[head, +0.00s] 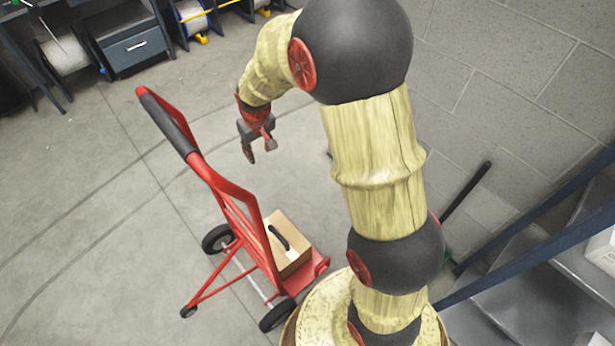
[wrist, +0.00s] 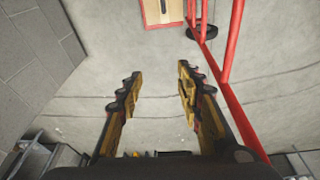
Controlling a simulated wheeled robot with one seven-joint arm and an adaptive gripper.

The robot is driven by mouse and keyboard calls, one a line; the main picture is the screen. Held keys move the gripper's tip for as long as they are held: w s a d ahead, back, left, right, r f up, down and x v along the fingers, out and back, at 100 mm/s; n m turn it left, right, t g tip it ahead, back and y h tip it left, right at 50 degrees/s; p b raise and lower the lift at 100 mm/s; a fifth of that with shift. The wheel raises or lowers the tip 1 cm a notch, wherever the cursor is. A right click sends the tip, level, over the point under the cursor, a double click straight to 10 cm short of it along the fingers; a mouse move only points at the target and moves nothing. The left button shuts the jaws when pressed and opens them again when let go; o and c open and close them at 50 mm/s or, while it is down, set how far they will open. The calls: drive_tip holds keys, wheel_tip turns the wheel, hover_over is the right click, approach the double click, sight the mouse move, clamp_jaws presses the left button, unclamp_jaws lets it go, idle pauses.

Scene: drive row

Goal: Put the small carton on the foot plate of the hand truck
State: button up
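The small carton (head: 288,252), tan with a black handle on top, sits on the red foot plate (head: 319,264) of the hand truck, against its frame. The red hand truck (head: 235,191) stands upright on the floor, with black wheels and a black grip. My gripper (head: 259,149) is raised in the air, apart from the carton and truck. In the wrist view its two fingers (wrist: 155,97) are spread wide with nothing between them. The carton (wrist: 163,11) also shows at the top edge there, partly cut off, beside the truck's red frame (wrist: 229,70).
A grey shelf with dark blue posts (head: 550,240) and a white box (head: 603,250) stands at the right. Block walls rise behind. A workbench with a drawer unit (head: 135,48) and wire spools is at the back left. The floor left of the truck is clear.

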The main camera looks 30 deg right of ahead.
drive_tip(key=s+r, duration=0.5)
drive_tip(key=r, duration=0.4)
drive_tip(key=s+r+t, duration=0.1)
drive_tip(key=s+r, duration=0.3)
drive_tip(key=s, duration=0.4)
drive_tip(key=s+r+t, duration=0.1)
drive_tip(key=s+r, duration=0.3)
drive_tip(key=s, duration=0.4)
drive_tip(key=s+r+m+t, duration=0.1)
drive_tip(key=s+r, duration=0.4)
drive_tip(key=s, duration=0.3)
drive_tip(key=shift+s, duration=0.35)
drive_tip(key=shift+r, duration=0.15)
wheel_tip(320, 180, up, 2)
drive_tip(key=shift+r+p, duration=0.2)
drive_tip(key=shift+p, duration=1.05)
